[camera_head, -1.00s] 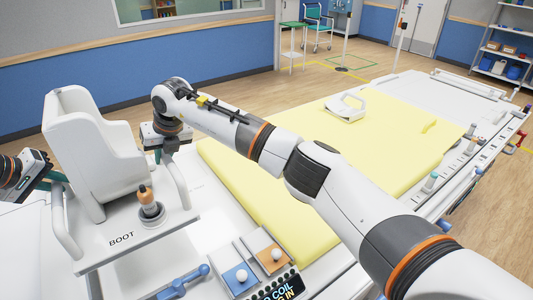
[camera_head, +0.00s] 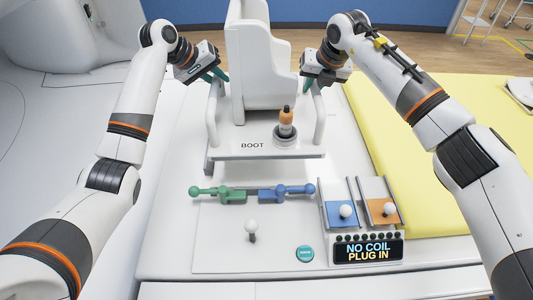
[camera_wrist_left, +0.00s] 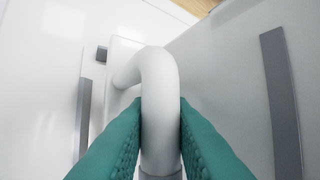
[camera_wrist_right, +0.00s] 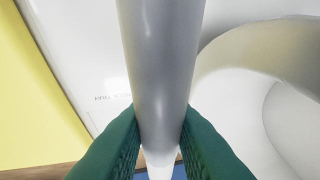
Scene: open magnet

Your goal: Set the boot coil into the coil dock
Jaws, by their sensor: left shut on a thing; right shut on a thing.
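The boot coil (camera_head: 262,68) is white and boot-shaped, with a tall back, a base plate marked BOOT and a side handle on each side. It stands upright in the middle of the head view. My left gripper (camera_head: 216,77) is shut on its left handle (camera_wrist_left: 160,105). My right gripper (camera_head: 311,84) is shut on its right handle (camera_wrist_right: 160,65). An orange-topped plug (camera_head: 286,120) sits in a round grey holder on the base plate. I cannot pick out the coil dock for certain; the base plate hides what is under it, and its height is unclear.
A green lever (camera_head: 228,192) and a blue lever (camera_head: 286,192) lie in front of the coil. A white knob (camera_head: 251,229), a teal button (camera_head: 305,254), two sliders and a display (camera_head: 367,251) reading NO COIL PLUG IN are nearer. A yellow mattress (camera_head: 440,205) lies right.

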